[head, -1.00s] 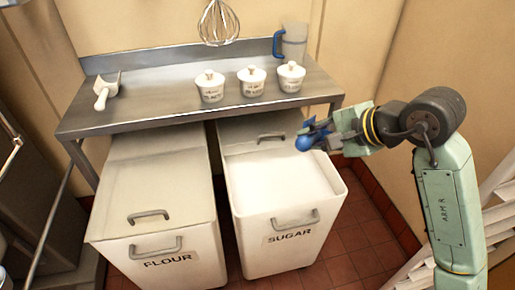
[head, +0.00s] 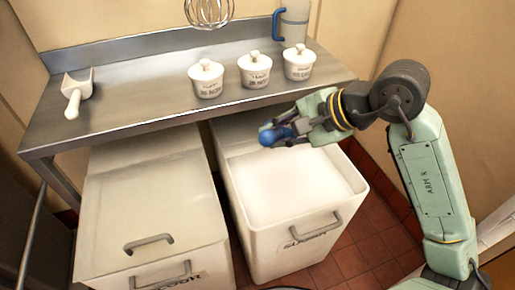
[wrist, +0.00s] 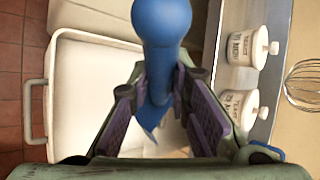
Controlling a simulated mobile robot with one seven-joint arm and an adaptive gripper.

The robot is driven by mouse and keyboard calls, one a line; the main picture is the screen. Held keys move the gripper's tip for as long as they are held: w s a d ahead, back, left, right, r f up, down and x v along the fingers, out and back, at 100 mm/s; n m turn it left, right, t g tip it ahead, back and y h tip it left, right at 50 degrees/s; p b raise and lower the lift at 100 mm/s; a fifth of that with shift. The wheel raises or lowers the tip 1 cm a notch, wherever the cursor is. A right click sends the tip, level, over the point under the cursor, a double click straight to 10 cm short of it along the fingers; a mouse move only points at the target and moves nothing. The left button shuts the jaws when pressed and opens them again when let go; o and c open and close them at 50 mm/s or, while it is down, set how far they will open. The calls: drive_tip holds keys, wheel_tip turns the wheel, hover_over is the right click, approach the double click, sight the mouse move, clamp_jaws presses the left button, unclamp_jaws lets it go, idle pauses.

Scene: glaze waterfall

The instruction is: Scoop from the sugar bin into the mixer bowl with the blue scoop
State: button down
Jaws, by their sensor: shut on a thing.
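My gripper (head: 287,133) is above the far part of the sugar bin (head: 246,225), at the front edge of the steel table. It is shut on the blue scoop (head: 270,137). In the wrist view the blue scoop (wrist: 163,25) stands between the two purple-padded fingers, and its lower part is partly hidden by them. The sugar bin's front is open and shows white sugar (head: 290,185) with an even surface; the wrist view shows the bin's inside (wrist: 90,80) under the gripper. I do not see the mixer bowl. Whether the scoop holds sugar cannot be told.
A closed flour bin (head: 150,205) stands left of the sugar bin. The steel table (head: 140,95) holds a white scoop (head: 77,92), three lidded white pots (head: 254,70) and a jug with a blue handle (head: 294,25). A whisk (head: 209,10) hangs above.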

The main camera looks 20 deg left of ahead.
wheel_tip(320, 180, down, 29)
drive_tip(key=w+a+b, duration=0.1)
drive_tip(key=w+b, duration=0.1)
drive_tip(key=b, duration=1.8)
drive_tip(key=shift+w+a+b, duration=0.25)
drive_tip(key=shift+a+b, duration=0.05)
drive_tip(key=shift+b, duration=0.1)
drive_tip(key=shift+r, duration=0.1)
